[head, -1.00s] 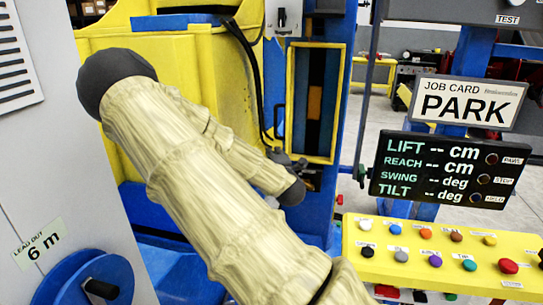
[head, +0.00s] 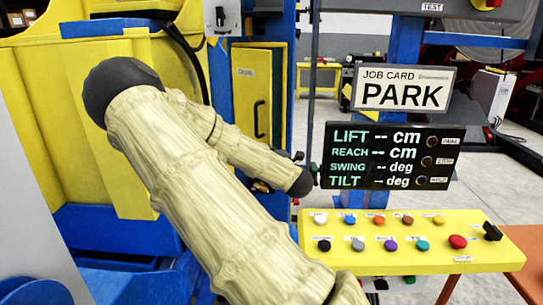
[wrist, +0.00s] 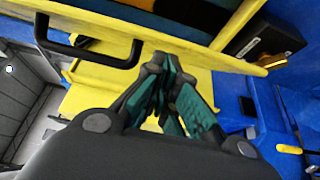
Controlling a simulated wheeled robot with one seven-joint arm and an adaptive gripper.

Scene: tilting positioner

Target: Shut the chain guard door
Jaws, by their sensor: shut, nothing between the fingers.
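The chain guard door (head: 250,95) is a yellow panel with a small label and a black bar handle (head: 259,118). In the head view its face shows within the blue post's yellow frame (head: 278,90). In the wrist view the black handle (wrist: 90,52) is at upper left, and a dark and orange interior shows past a yellow edge, so the door looks ajar. My gripper (wrist: 158,65) is shut and empty, its fingertips close to the yellow surface. I cannot tell if they touch it. In the head view my arm mostly hides the gripper.
A black readout screen (head: 378,156) and a yellow button console (head: 410,245) stand to the right, near my arm. A PARK job card (head: 403,87) hangs above. A large yellow and blue machine body (head: 50,90) fills the left. Open floor shows at the far right.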

